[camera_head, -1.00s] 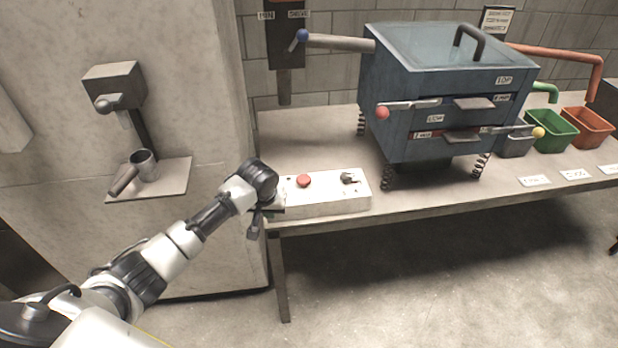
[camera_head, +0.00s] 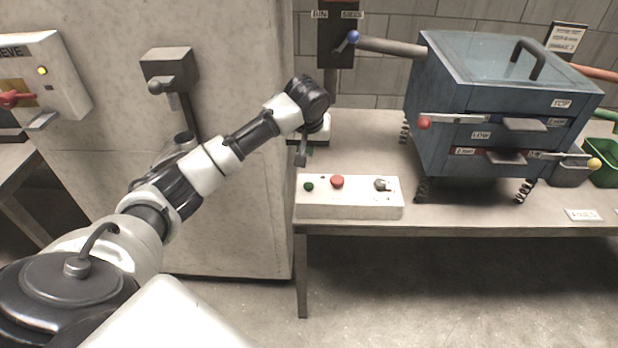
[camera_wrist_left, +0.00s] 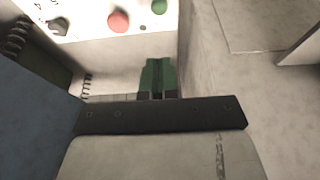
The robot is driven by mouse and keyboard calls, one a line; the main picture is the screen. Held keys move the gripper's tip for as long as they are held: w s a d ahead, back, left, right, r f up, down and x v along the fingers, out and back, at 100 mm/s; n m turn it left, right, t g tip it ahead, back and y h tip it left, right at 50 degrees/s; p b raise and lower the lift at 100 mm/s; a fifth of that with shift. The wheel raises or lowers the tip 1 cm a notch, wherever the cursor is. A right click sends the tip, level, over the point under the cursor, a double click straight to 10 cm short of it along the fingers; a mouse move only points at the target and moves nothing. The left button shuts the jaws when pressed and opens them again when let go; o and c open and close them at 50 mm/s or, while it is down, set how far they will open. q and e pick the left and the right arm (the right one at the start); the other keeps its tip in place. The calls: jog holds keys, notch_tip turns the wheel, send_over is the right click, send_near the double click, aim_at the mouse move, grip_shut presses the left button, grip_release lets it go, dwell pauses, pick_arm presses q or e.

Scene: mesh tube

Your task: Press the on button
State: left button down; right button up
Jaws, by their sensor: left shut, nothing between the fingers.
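A white control box (camera_head: 350,205) lies near the front left edge of the table. On its top are a green button (camera_head: 308,186) at the left, a red button (camera_head: 337,181) and a dark knob (camera_head: 382,184) at the right. My left gripper (camera_head: 302,158) is shut and empty, pointing down; in the picture it is just above the green button, apart from it. In the left wrist view its shut fingers (camera_wrist_left: 157,76) show below the box, with the green button (camera_wrist_left: 159,6) and red button (camera_wrist_left: 118,21) at the top edge. My right gripper is not in view.
A blue-grey machine (camera_head: 490,110) on springs, with levers and drawers, stands right of the box on the table (camera_head: 450,218). A wall panel with a lever (camera_head: 172,75) is at left, behind my arm. A red-levered panel (camera_head: 45,80) is at far left.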

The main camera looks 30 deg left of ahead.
aim_at(309, 183)
pick_arm(q)
jog(key=x, duration=0.8)
jog(key=s+x, duration=0.1)
jog(key=x, duration=0.3)
jog(key=shift+d+f, duration=0.2)
jog(key=shift+d, duration=0.05)
jog(key=shift+f, duration=0.4)
jog(key=shift+f, duration=0.1)
